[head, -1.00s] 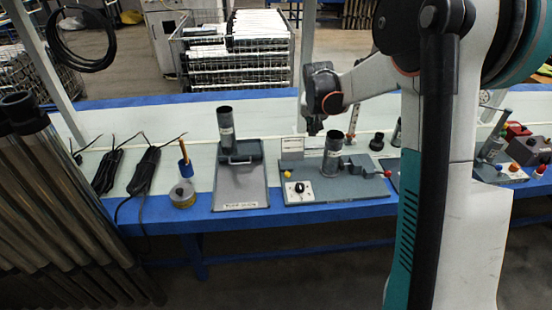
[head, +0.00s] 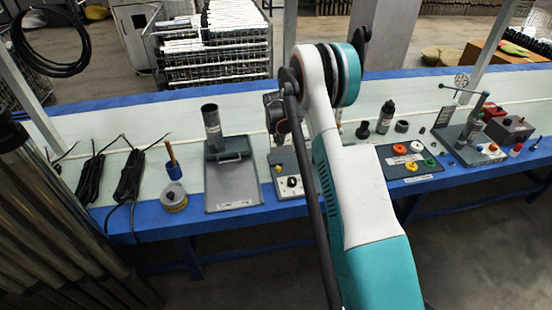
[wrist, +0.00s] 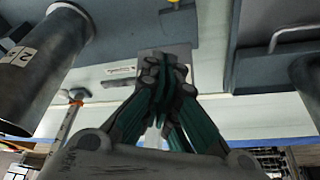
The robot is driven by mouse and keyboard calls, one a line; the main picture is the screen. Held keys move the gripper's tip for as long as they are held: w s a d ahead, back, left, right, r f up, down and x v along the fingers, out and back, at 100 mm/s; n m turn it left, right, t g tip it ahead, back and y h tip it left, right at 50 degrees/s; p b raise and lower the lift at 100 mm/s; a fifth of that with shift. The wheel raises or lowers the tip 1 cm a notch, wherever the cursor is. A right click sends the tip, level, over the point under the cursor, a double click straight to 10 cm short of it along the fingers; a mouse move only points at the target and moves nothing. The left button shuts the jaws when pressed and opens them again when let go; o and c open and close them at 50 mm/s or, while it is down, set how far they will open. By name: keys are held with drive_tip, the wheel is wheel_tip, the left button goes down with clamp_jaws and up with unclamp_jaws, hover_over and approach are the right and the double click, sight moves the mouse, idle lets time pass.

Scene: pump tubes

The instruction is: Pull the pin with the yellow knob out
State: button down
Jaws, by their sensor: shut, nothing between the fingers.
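The yellow knob (head: 278,168) shows at the left edge of a grey fixture plate (head: 290,159) in the head view, just left of my arm. A bit of yellow (wrist: 173,2) is cut off at the top of the wrist view, beyond my fingertips; it looks like the same knob. The pin itself cannot be made out. My gripper (wrist: 165,68) is shut and empty in the wrist view, apart from the yellow. In the head view my arm covers much of the fixture and my fingers are not clear.
A numbered metal tube (wrist: 45,70) stands close at left in the wrist view. Another fixture (head: 232,186) with a tube (head: 212,125) and handle is left of the knob. A dark panel (head: 440,178) with coloured rings lies right of my arm.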

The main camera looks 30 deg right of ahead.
idle(0.3)
drive_tip(key=b, duration=0.4)
approach(281, 162)
drive_tip(key=w+d+f, duration=0.4)
drive_tip(key=f, duration=0.1)
drive_tip(key=shift+w+d+f, duration=0.1)
drive_tip(key=shift+w+f, duration=0.05)
drive_tip(key=shift+w, duration=0.2)
drive_tip(key=shift+s+a+f+b, duration=0.15)
drive_tip(key=shift+s+a+b, duration=0.1)
drive_tip(key=shift+s+a, duration=0.25)
drive_tip(key=shift+s+a+f+b, duration=0.15)
drive_tip(key=shift+s+a+b, duration=0.05)
drive_tip(key=shift+s+a, duration=0.25)
drive_tip(key=shift+s+a+f, duration=0.2)
drive_tip(key=shift+s+a, duration=0.15)
drive_tip(key=shift+s, duration=0.05)
drive_tip(key=shift+r, duration=0.1)
drive_tip(key=shift+s, duration=0.1)
drive_tip(key=shift+s+a, duration=0.2)
drive_tip(key=shift+s, duration=0.3)
drive_tip(key=shift+s+a, duration=0.15)
drive_tip(key=shift+s, duration=0.35)
